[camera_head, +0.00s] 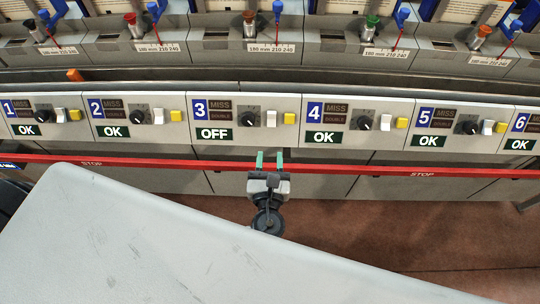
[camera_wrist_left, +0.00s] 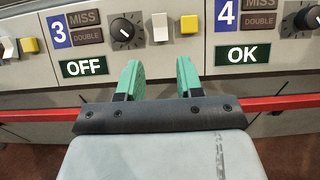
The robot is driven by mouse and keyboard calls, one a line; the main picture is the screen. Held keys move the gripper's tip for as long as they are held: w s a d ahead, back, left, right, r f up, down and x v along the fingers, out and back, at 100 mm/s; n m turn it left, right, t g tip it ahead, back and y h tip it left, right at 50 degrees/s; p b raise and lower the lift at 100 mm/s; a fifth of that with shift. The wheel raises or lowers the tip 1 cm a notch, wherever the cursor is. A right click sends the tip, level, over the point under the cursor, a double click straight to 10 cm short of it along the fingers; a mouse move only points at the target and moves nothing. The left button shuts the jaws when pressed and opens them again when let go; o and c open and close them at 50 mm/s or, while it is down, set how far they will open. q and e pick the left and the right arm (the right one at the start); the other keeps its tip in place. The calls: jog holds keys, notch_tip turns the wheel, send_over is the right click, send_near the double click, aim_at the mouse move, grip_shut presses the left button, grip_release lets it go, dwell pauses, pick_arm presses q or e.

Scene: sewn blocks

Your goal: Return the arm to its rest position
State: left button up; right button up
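My left gripper (camera_head: 270,160) is in the middle of the head view, in front of station 3 of the machine and just over the red bar. Its two green fingers stand apart with nothing between them. In the left wrist view the open fingers (camera_wrist_left: 159,80) point at the panel between the OFF display (camera_wrist_left: 85,67) and the OK display (camera_wrist_left: 243,53). I cannot tell whether the fingertips touch the panel. My right gripper is in neither view.
A row of numbered control panels (camera_head: 243,138) with knobs and white and yellow buttons runs across the machine. A red STOP bar (camera_head: 380,169) runs below it. A grey table-like surface (camera_head: 130,240) fills the lower left. Brown floor (camera_head: 420,235) shows at the right.

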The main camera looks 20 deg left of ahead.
pick_arm(q)
jog(key=s+a+f+n+g+h+p, duration=0.15)
jog(key=s+f+n+g, duration=0.3)
jog(key=f, duration=0.65)
jog(key=s+a+f+n+g+h+p, duration=0.1)
jog(key=s+a+f+n+g+p, duration=0.25)
jog(key=f, duration=0.85)
jog(key=s+a+f+n+g, duration=0.2)
jog(key=s+f+n, duration=0.2)
jog(key=s+n, duration=0.3)
jog(key=s+a+f+n+g+h+p, duration=0.1)
jog(key=s+a+f+n+g, duration=0.1)
jog(key=s+n, duration=0.6)
jog(key=s+a+f+n+g+h, duration=0.1)
jog(key=s+f+n+g, duration=0.3)
jog(key=s, duration=0.5)
notch_tip(320, 180, down, 2)
jog(key=a+n, duration=0.1)
jog(key=n, duration=0.2)
jog(key=shift+s+a, duration=0.4)
